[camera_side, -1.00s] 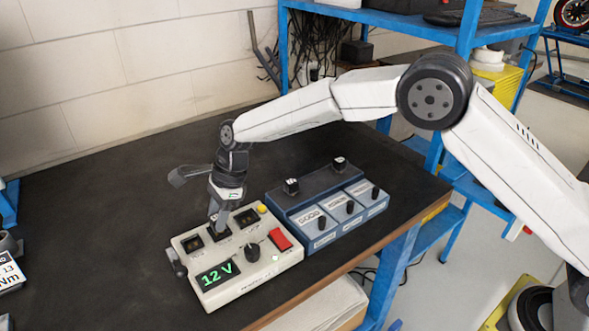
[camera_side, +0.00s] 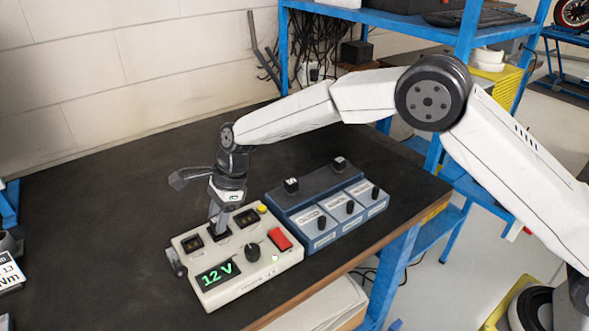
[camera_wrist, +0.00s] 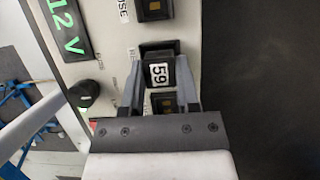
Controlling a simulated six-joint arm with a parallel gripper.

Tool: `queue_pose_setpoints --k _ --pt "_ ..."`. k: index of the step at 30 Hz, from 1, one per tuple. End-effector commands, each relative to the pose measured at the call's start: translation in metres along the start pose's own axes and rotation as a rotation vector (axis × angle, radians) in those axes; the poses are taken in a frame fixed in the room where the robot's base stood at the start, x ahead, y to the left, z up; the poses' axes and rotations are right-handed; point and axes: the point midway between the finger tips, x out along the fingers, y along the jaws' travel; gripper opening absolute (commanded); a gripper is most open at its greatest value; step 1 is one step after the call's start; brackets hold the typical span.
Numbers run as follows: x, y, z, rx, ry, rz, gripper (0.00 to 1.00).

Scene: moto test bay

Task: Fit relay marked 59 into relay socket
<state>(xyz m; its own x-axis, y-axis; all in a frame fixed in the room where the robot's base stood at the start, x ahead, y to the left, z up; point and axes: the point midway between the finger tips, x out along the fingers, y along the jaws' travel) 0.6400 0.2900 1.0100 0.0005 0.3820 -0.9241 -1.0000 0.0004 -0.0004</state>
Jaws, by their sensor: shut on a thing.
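The relay marked 59 (camera_wrist: 159,75) is a black block with a white label, seen in the wrist view between my two grey fingers. My gripper (camera_side: 217,228) is shut on it, low over the top of the cream test box (camera_side: 239,283). In the wrist view my gripper (camera_wrist: 159,85) grips the relay from both sides. The relay is over the middle socket of the box, the dark relay socket (camera_wrist: 158,46) whose edge shows past the relay. I cannot tell how deep the relay sits. In the side view my fingers mostly hide the relay.
The box has a green 12 V display (camera_side: 217,274), a black knob (camera_side: 252,252), a red switch (camera_side: 279,239) and a yellow button (camera_side: 262,209). A blue rack (camera_side: 322,229) with labelled bays and two black relays stands close on the right.

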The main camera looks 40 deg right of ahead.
Motion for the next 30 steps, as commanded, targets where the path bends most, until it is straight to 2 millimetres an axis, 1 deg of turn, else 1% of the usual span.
queue_pose_setpoints --k 14,15,17,18,30 --pt "0.0000 0.0001 0.0000 0.000 0.000 0.000 0.00" --pt "0.0000 0.0001 0.0000 0.000 0.000 0.000 0.49" --pt "0.0000 0.0001 0.0000 0.000 0.000 0.000 0.69" --pt "0.0000 0.0001 0.0000 0.000 0.000 0.000 0.81" --pt "-0.0012 0.0001 0.0005 0.000 0.000 0.000 0.81"
